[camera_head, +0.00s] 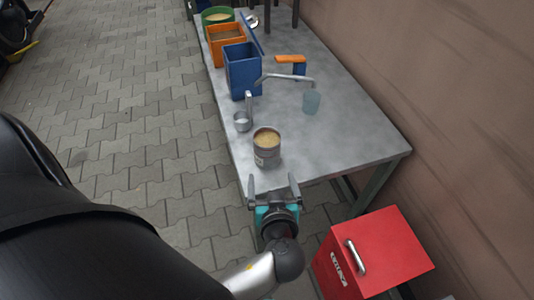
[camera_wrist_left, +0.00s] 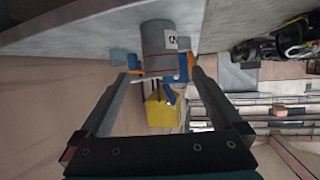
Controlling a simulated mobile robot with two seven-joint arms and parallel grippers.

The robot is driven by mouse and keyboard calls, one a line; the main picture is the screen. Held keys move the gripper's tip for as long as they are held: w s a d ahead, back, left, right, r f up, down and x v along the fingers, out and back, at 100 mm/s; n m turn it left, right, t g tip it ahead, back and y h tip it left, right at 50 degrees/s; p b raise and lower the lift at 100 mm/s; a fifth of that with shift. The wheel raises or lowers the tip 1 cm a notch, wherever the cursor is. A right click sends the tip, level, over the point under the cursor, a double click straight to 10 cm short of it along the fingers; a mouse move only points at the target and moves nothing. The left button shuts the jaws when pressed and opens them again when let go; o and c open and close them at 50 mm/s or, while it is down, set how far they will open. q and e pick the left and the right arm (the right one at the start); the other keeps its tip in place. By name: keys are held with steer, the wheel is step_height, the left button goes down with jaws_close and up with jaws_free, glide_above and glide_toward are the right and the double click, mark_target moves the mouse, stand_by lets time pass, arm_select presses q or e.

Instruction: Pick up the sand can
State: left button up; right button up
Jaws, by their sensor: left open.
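The sand can (camera_head: 266,150) is a grey metal can with sandy fill at its open top, standing upright near the front edge of the grey table (camera_head: 345,135). My left gripper (camera_head: 271,178) is open and empty, just short of the can at the table's front edge, its fingers pointing toward it. In the left wrist view, which is upside down, the can (camera_wrist_left: 158,38) with a reddish line and a white label lies ahead, between and beyond the open fingertips (camera_wrist_left: 165,73). No contact shows. My right gripper is not in view.
Behind the can are a small metal cup (camera_head: 242,122), a blue bin (camera_head: 243,72), an orange bin (camera_head: 226,55), a green container (camera_head: 217,28) and a translucent blue cup (camera_head: 311,102). An orange-handled tool (camera_head: 291,62) lies nearby. A red box (camera_head: 375,255) stands front right.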

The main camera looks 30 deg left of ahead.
mark_target(268, 156)
arm_select(q)
steer(key=b+x, duration=0.1)
steer(key=x, duration=0.3)
steer(key=b+x, duration=0.1)
steer(key=x, duration=0.3)
steer(key=shift+w+a+r, duration=0.1)
steer(key=shift+w+a, duration=0.15)
steer(key=shift+w+a+f, duration=0.25)
steer(key=shift+w+a, duration=0.15)
steer(key=shift+w, duration=0.15)
steer(key=shift+f+b+x, duration=0.25)
steer(key=shift+b+x, duration=0.6)
steer(key=shift+x, duration=0.95)
steer(key=shift+w+a+f, duration=0.25)
steer(key=shift+w+a, duration=0.05)
steer(key=shift+w, duration=0.2)
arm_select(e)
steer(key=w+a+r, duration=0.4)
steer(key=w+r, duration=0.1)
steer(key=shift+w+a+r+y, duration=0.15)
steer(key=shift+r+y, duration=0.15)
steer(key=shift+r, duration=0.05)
arm_select(q)
steer(key=shift+c, duration=0.2)
steer(key=c, duration=1.1)
